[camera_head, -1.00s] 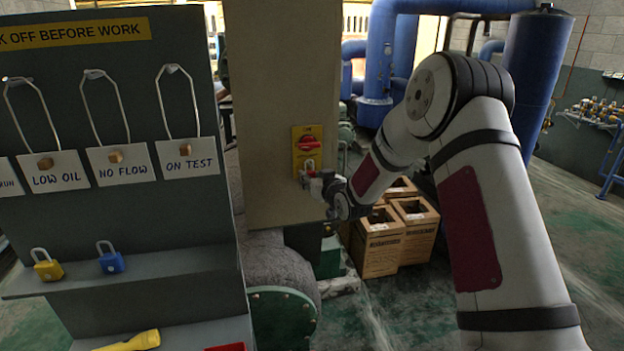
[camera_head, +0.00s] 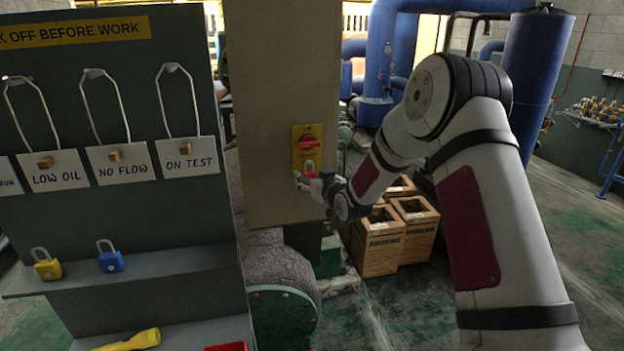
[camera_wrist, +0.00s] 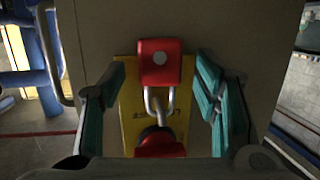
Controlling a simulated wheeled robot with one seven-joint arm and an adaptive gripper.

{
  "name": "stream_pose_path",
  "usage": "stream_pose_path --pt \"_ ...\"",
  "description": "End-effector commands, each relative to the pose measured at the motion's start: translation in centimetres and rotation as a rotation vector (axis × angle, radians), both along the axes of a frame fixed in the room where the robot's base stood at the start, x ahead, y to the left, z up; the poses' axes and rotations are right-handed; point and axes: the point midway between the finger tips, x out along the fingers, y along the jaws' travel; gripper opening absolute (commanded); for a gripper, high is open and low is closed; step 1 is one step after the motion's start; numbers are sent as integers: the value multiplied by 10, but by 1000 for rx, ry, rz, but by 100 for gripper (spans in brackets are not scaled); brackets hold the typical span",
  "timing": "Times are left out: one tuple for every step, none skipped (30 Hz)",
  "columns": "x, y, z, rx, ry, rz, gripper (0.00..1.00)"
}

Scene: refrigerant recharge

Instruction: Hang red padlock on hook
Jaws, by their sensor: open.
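A red padlock (camera_wrist: 160,62) with a metal shackle (camera_wrist: 148,100) is at the yellow plate (camera_wrist: 132,120) on the tall beige cabinet (camera_head: 280,80). The plate has a red rotary knob (camera_head: 308,142); the knob also shows in the wrist view (camera_wrist: 160,145). The padlock sits just below the knob in the head view, with its shackle towards it. My gripper (camera_wrist: 161,72) is open, its teal-padded fingers on either side of the padlock with gaps. In the head view my gripper (camera_head: 311,183) is small at the plate. I cannot make out a clearly free hook.
A yellow flashlight (camera_head: 130,341) lies lower.

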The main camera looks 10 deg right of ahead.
Motion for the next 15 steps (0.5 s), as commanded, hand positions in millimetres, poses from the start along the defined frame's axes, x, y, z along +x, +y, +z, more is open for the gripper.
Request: stream_pose_path --pt "0 0 -1 0 1 0 56" --pt "0 0 -1 0 1 0 56" --pt "-1 0 0 0 1 0 56" --pt "-2 0 0 0 1 0 56" --pt "-3 -1 0 0 1 0 56" --pt "-5 -1 1 0 1 0 56" --pt "-8 -2 1 0 1 0 56" --pt "-12 -2 2 0 1 0 56" --pt "-17 -3 4 0 2 0 56" --pt "-22 -4 5 -1 2 0 56" --pt "-28 -5 6 0 2 0 56" --pt "-35 -7 8 0 1 -1 56" --pt "-42 -8 9 -1 2 -1 56" --pt "-48 -9 10 -1 2 -2 56" --pt "-56 -11 12 -1 2 -2 56"
